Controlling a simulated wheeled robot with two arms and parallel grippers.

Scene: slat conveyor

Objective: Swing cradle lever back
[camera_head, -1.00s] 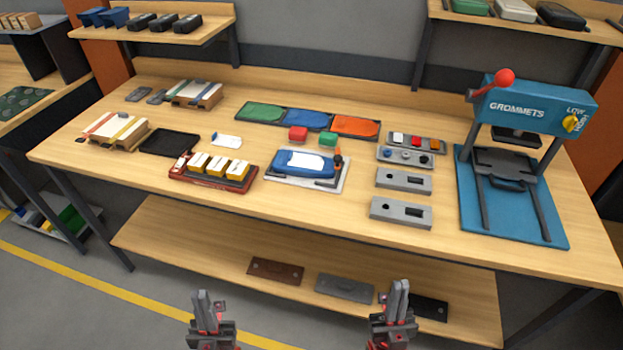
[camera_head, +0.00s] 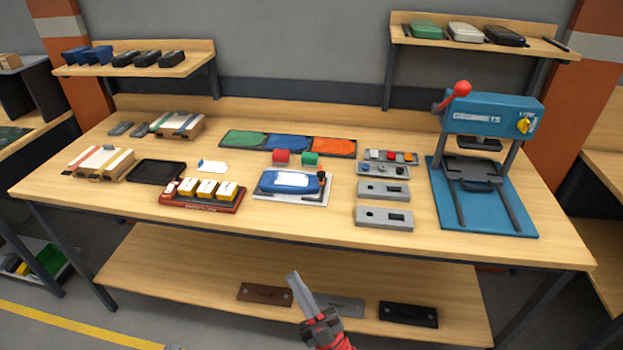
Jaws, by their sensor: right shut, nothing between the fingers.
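The cradle (camera_head: 290,200) is a pale plate on the bench, holding a blue, pouch-like body (camera_head: 285,181) with a white patch on top. A small dark lever (camera_head: 322,177) stands at the cradle's right end; its exact angle is too small to tell. My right gripper (camera_head: 296,283) is shut and empty, pointing up and left, below the cradle and in front of the lower shelf in the picture. It is apart from the lever. Only a grey sliver of what looks like my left gripper (camera_head: 176,347) shows at the bottom edge; its fingers are hidden.
A red tray (camera_head: 200,206) with yellow blocks stands left of the cradle. A blue grommet press (camera_head: 490,115) stands at far right. The bench front before the cradle is clear.

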